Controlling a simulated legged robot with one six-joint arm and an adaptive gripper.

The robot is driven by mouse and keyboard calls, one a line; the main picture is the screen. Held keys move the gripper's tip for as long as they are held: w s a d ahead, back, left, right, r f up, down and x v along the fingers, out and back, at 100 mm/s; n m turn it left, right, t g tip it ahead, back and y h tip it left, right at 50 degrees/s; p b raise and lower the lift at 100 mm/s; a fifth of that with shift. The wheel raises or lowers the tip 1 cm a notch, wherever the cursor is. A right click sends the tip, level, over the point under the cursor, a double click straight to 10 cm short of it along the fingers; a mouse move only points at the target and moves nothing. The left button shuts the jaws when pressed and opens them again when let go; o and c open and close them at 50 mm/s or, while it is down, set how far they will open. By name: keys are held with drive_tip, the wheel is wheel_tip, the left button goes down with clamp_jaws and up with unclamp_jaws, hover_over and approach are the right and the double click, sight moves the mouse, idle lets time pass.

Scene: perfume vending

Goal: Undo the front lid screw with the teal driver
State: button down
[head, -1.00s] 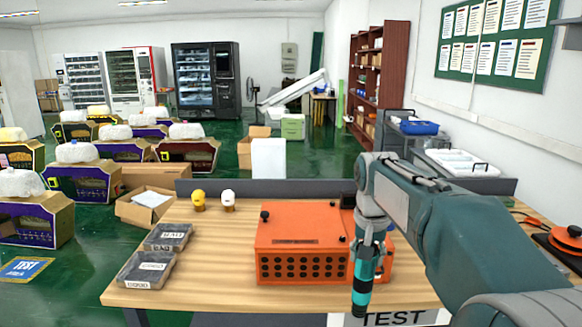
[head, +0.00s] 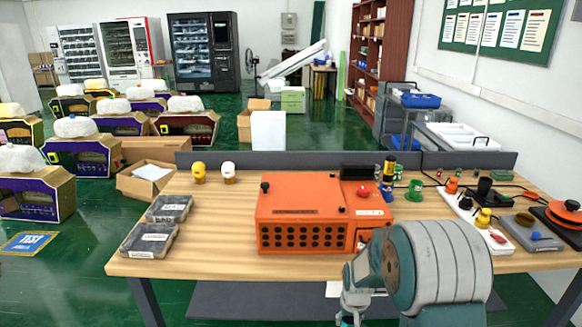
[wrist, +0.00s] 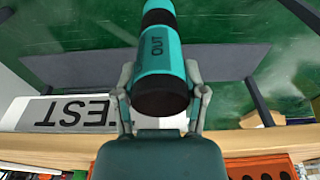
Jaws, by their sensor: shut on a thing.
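The orange box (head: 300,205) with a row-holed front stands on the wooden table in the head view. My gripper (wrist: 162,92) is shut on the teal driver (wrist: 155,60), which has black bands and the label OUT. In the head view the gripper is low at the bottom edge, in front of the table, and the driver is mostly out of frame. The driver's tip is not visible.
Two dark trays (head: 150,240) lie on the table's left, with a yellow and a white small head behind. A black-yellow driver (head: 388,172) stands behind the box. Tools crowd the right side. Bare table (head: 220,225) lies left of the box.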

drive_tip(key=c, duration=1)
unclamp_jaws()
clamp_jaws()
drive_tip(key=shift+r, duration=0.1)
drive_tip(key=shift+w, duration=0.1)
